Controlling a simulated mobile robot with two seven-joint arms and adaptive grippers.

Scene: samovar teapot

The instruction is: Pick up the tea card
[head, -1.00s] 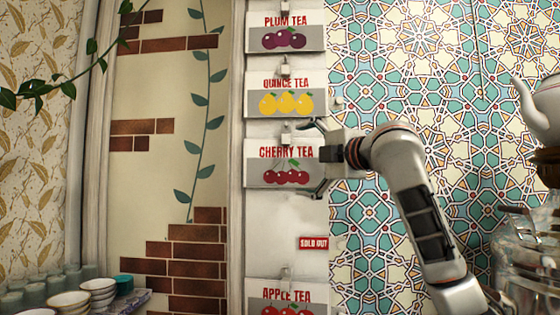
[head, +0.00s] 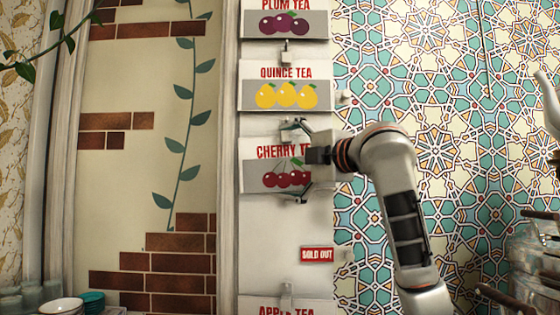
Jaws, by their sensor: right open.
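My right gripper (head: 296,163) is at the right part of the cherry tea card. Its fingers are spread, one near the card's top edge and one near its bottom edge. The gripper hides the card's right side. I cannot tell whether the fingers touch it. My left gripper is not in view.
A red "sold out" tag (head: 317,254) is on the panel below the cherry tea card. Bowls (head: 62,306) stand at the lower left. Small hooks sit above the cards.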

